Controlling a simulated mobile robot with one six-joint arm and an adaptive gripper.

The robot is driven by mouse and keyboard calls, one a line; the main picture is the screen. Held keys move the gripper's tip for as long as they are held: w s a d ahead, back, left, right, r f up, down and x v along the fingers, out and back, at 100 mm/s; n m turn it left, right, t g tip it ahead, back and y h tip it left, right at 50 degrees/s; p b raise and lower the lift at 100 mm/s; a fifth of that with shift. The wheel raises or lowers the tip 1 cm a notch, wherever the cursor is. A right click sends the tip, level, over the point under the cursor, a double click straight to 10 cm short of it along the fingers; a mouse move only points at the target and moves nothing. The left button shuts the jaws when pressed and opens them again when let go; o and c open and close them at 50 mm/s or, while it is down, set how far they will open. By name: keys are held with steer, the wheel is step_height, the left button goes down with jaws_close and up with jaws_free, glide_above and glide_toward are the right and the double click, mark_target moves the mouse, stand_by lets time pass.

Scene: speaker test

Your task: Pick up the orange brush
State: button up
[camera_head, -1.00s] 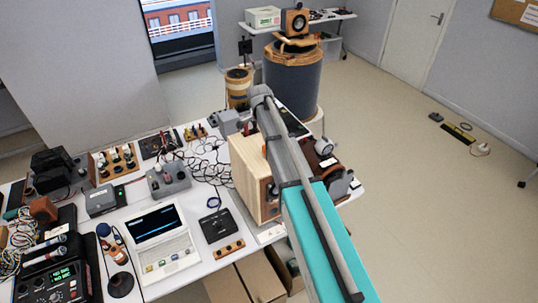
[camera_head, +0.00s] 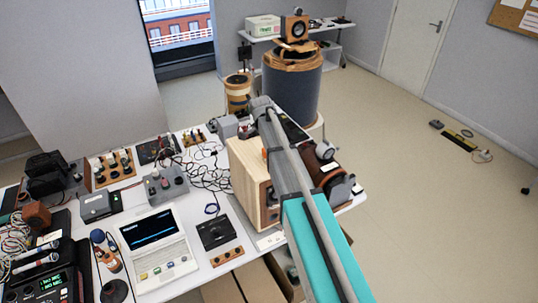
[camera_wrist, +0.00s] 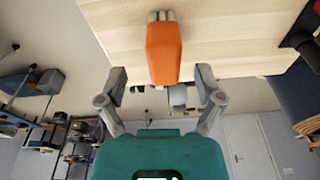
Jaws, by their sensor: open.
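The orange brush (camera_wrist: 164,52) lies on the pale wooden top of a box-shaped cabinet (camera_wrist: 85,25) in the wrist view, with its pale bristle end at the top of the picture. My gripper (camera_wrist: 160,82) is open, its two grey fingers apart on the left and right of the brush's near end in that picture. No contact shows, and I cannot tell the height gap. In the head view, a small orange patch (camera_head: 264,153) shows beside my arm above the wooden cabinet (camera_head: 248,185); my arm hides most of the cabinet top.
A laptop (camera_head: 157,240), a black device (camera_head: 216,231), a grey box with knobs (camera_head: 166,186) and tangled cables crowd the white table left of the cabinet. A brown rounded device (camera_head: 330,175) stands right of my arm. Open floor (camera_head: 400,130) lies to the right.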

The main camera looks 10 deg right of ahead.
steer(key=shift+w+d+f+b, duration=0.1)
steer(key=shift+d+f+b, duration=0.05)
steer(key=shift+f+b, duration=0.7)
steer(key=shift+w+d+f+b, duration=0.1)
steer(key=shift+f+b, duration=0.75)
steer(key=shift+b, duration=0.05)
steer(key=shift+w+d+f+b, duration=0.1)
steer(key=shift+d+f+b, duration=0.05)
steer(key=shift+f+b, duration=0.7)
steer(key=shift+c, duration=0.3)
jaws_close()
steer(key=shift+r, duration=0.25)
step_height(320, 180, up, 2)
steer(key=p, duration=0.2)
steer(key=shift+r+p, duration=0.1)
steer(key=shift+p, duration=0.25)
steer(key=s+r+p, duration=1)
steer(key=s, duration=0.4)
steer(key=shift+r, duration=0.2)
